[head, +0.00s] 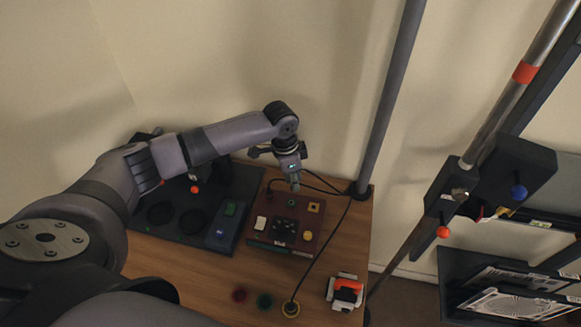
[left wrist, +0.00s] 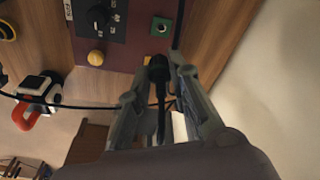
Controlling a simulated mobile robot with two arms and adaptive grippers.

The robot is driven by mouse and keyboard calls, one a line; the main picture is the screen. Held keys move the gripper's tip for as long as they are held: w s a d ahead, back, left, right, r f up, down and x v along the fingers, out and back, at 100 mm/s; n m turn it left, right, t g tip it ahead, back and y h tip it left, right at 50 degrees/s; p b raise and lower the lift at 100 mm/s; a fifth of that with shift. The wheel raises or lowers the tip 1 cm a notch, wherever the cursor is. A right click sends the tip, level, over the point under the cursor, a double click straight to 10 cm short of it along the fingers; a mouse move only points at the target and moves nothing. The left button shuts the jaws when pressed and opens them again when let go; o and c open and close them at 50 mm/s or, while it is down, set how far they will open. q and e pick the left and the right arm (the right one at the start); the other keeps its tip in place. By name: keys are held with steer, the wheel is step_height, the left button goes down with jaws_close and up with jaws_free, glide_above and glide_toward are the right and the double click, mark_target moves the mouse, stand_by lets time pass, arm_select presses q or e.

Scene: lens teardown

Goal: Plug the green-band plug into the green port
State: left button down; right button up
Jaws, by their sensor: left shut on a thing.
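My left gripper (head: 294,183) is above the back part of a dark red panel box (head: 262,238). In the left wrist view its fingers (left wrist: 160,82) are closed around a black plug (left wrist: 158,68). A green band on this plug cannot be made out. The green port (left wrist: 162,26) is a small green square with a dark hole, past the plug's end and apart from it in the picture. In the head view the green port (head: 291,203) lies just below the fingertips. My right gripper does not show.
An orange-and-white device (head: 346,291) stands at front right.

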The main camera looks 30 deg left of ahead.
arm_select(q)
steer(key=shift+a+f+m, duration=0.3)
steer(key=shift+a+f, duration=0.15)
steer(key=shift+a, duration=0.05)
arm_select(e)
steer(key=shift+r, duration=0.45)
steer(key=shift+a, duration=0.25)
arm_select(q)
steer(key=shift+f, duration=0.15)
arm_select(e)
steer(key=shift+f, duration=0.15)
arm_select(q)
step_height(320, 180, down, 5)
steer(key=b, duration=0.5)
steer(key=shift+f+b, duration=0.25)
steer(key=shift+b, duration=0.1)
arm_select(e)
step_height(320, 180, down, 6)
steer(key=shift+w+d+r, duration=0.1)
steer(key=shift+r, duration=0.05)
arm_select(q)
steer(key=shift+r+p, duration=0.1)
steer(key=shift+p, duration=0.2)
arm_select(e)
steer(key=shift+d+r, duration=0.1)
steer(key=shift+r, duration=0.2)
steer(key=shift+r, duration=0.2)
